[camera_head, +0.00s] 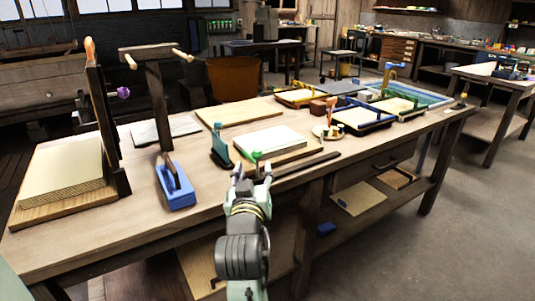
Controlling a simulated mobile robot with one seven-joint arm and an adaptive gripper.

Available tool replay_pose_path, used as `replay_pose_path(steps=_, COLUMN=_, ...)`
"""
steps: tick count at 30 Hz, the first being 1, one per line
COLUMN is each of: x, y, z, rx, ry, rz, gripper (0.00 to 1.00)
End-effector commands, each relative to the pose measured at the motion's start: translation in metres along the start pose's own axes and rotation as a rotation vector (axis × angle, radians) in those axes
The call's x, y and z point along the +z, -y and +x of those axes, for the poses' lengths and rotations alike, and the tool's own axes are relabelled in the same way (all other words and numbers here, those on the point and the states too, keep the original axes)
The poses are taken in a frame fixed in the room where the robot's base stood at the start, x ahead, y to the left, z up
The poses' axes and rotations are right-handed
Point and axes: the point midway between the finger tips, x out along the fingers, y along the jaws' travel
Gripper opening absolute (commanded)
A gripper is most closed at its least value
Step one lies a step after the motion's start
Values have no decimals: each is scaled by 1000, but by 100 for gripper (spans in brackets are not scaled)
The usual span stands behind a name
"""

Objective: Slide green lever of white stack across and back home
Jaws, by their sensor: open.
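The white stack (270,139) lies on a wooden board in the middle of the workbench. A small bright green piece, likely the lever's knob (257,155), shows at the stack's near edge. My gripper (253,168) is open, with its fingers pointing away from me at the near side of the stack. The green knob appears just beyond and between the fingertips. I cannot tell whether they touch it. The rest of the lever is hidden or too small to make out.
A teal upright piece (221,150) stands just left of the stack. A blue-based tool (176,187) is farther left. A dark bar (306,164) lies along the bench's near edge. A wooden post (155,95) and trays (361,116) stand around. Bare bench (105,222) shows at front left.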

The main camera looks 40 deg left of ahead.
Motion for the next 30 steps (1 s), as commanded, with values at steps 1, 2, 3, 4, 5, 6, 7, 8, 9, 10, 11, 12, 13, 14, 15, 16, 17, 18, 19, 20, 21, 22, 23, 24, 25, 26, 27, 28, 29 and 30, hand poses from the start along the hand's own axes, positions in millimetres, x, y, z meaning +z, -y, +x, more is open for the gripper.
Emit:
replay_pose_path(steps=1, x=-1, y=-1, z=9, rx=2, ry=1, rz=0, gripper=46)
replay_pose_path(steps=2, x=-1, y=-2, z=14, rx=3, ry=3, rz=0, gripper=46)
replay_pose_path(steps=3, x=-1, y=-2, z=22, rx=3, ry=2, rz=0, gripper=46)
replay_pose_path(steps=4, x=-1, y=-2, z=28, rx=3, ry=3, rz=0, gripper=46)
replay_pose_path(steps=5, x=-1, y=-2, z=34, rx=2, ry=3, rz=0, gripper=46)
replay_pose_path(steps=6, x=-2, y=-2, z=42, rx=2, ry=2, rz=0, gripper=46)
replay_pose_path(steps=7, x=-1, y=-2, z=48, rx=1, ry=3, rz=0, gripper=46)
replay_pose_path(steps=8, x=-1, y=-2, z=54, rx=2, ry=2, rz=0, gripper=46)
replay_pose_path(steps=9, x=-1, y=-2, z=61, rx=2, ry=3, rz=0, gripper=46)
replay_pose_path(steps=10, x=-1, y=-2, z=66, rx=2, ry=2, rz=0, gripper=46)
replay_pose_path(steps=11, x=-1, y=-2, z=70, rx=2, ry=1, rz=0, gripper=46)
replay_pose_path(steps=12, x=-1, y=-2, z=76, rx=2, ry=3, rz=0, gripper=46)
replay_pose_path(steps=13, x=-1, y=-2, z=80, rx=2, ry=2, rz=0, gripper=46)
replay_pose_path(steps=14, x=-1, y=-2, z=83, rx=1, ry=2, rz=0, gripper=46)
replay_pose_path(steps=15, x=-1, y=-2, z=87, rx=1, ry=1, rz=0, gripper=46)
replay_pose_path(steps=16, x=-1, y=-2, z=89, rx=1, ry=1, rz=0, gripper=46)
replay_pose_path(steps=17, x=0, y=-2, z=91, rx=1, ry=2, rz=0, gripper=46)
replay_pose_path(steps=18, x=0, y=-2, z=93, rx=1, ry=2, rz=1, gripper=46)
replay_pose_path(steps=19, x=0, y=-2, z=94, rx=1, ry=1, rz=1, gripper=46)
replay_pose_path(steps=20, x=0, y=-2, z=94, rx=1, ry=1, rz=1, gripper=46)
replay_pose_path(steps=21, x=0, y=-2, z=95, rx=1, ry=0, rz=1, gripper=46)
replay_pose_path(steps=22, x=0, y=-2, z=95, rx=1, ry=0, rz=1, gripper=46)
replay_pose_path(steps=23, x=0, y=-2, z=95, rx=1, ry=0, rz=1, gripper=46)
replay_pose_path(steps=24, x=0, y=-2, z=95, rx=1, ry=0, rz=1, gripper=46)
replay_pose_path(steps=25, x=0, y=-2, z=95, rx=1, ry=0, rz=1, gripper=46)
replay_pose_path(steps=26, x=0, y=-2, z=95, rx=1, ry=0, rz=1, gripper=46)
replay_pose_path(steps=27, x=0, y=-2, z=95, rx=1, ry=0, rz=1, gripper=46)
replay_pose_path(steps=28, x=0, y=-2, z=95, rx=1, ry=1, rz=1, gripper=44)
replay_pose_path(steps=29, x=0, y=-2, z=95, rx=1, ry=1, rz=1, gripper=42)
replay_pose_path(steps=30, x=0, y=-2, z=95, rx=1, ry=1, rz=1, gripper=40)
